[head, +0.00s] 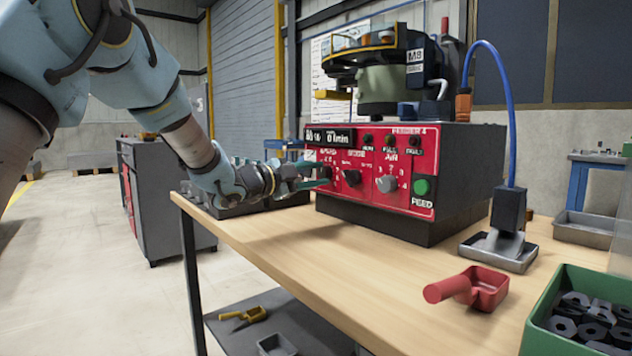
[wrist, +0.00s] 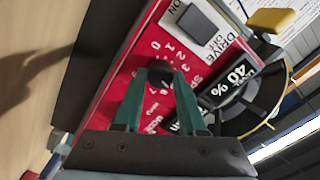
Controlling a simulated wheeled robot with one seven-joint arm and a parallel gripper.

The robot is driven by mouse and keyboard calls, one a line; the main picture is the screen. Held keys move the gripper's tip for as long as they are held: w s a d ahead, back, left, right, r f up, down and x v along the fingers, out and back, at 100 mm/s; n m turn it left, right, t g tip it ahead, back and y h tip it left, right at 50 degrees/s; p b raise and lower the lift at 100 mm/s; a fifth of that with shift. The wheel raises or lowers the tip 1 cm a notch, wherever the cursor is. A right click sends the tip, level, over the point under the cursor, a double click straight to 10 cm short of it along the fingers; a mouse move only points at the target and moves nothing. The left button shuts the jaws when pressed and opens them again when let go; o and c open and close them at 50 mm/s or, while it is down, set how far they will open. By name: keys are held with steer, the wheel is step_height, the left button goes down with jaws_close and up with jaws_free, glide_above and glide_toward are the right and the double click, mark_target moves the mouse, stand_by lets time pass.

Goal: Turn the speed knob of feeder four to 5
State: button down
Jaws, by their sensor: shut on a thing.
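Feeder four (head: 365,205) has a red front panel and stands on the wooden table. Its dark round speed knob (wrist: 160,74) sits on the panel with printed numbers around it; 0 to 3 are readable in the wrist view. My gripper (head: 318,176) reaches the panel from the left, and its green fingers (wrist: 160,82) are shut on the knob's two sides. In the head view the fingers mostly hide the knob. Its pointer cannot be made out. The display (wrist: 236,80) appears to read 40 % in the wrist view.
To the right on the panel are the mode knob (head: 352,177), the grey air knob (head: 387,184) and the green feed button (head: 422,187). A drive switch (wrist: 198,24) is near the speed knob. A red scoop (head: 487,287) and green bin (head: 545,285) are at front right. The table's middle is clear.

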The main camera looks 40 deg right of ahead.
stand_by(0.4)
steer(key=shift+c, duration=2.4)
jaws_free()
steer(key=a, duration=1)
steer(key=shift+w+a, duration=0.3)
steer(key=shift+a, duration=0.1)
